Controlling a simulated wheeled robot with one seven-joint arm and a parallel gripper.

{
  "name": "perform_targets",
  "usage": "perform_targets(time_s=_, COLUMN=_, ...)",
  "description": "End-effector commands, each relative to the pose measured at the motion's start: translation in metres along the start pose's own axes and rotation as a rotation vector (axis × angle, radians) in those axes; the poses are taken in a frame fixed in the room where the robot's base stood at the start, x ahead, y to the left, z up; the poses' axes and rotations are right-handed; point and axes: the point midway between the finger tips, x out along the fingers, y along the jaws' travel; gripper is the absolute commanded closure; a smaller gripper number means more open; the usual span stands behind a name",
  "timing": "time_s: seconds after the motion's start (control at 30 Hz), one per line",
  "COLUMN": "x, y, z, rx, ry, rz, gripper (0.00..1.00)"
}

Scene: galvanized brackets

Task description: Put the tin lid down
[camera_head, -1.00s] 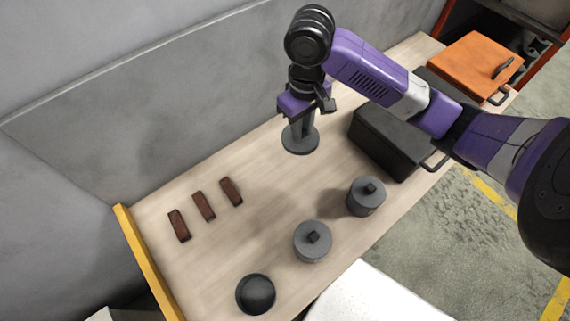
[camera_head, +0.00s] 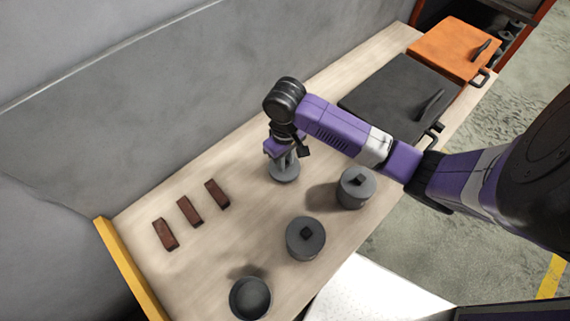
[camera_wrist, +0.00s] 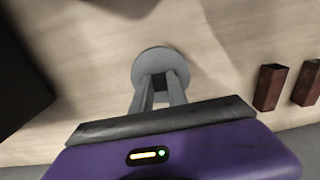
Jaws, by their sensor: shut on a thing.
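The tin lid (camera_head: 285,173) is a round grey disc held under my gripper (camera_head: 286,158), low over the wooden bench; I cannot tell whether it touches the bench. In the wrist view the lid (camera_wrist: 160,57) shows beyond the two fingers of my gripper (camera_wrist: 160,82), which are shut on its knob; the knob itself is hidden. An open, empty grey tin (camera_head: 250,298) stands at the near left of the bench. Two more grey tins, one in the middle (camera_head: 305,238) and one to the right (camera_head: 355,187), have lids with dark square knobs.
Several dark brown blocks, such as this one (camera_head: 190,211), lie in a row at the left of the bench (camera_head: 225,245). A black case (camera_head: 395,95) and an orange case (camera_head: 455,50) lie at the far right. A yellow strip (camera_head: 130,268) edges the left end.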

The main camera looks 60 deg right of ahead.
Motion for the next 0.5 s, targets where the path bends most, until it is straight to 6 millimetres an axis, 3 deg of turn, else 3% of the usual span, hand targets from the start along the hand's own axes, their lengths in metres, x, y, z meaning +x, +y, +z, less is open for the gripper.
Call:
perform_targets(time_s=0.2, x=0.024, y=0.0, z=0.0, rx=0.0, ry=-0.001, rz=0.0, gripper=1.0)
perform_targets(time_s=0.5, x=0.026, y=0.0, z=0.0, rx=0.0, ry=0.0, rz=-0.001, gripper=1.0)
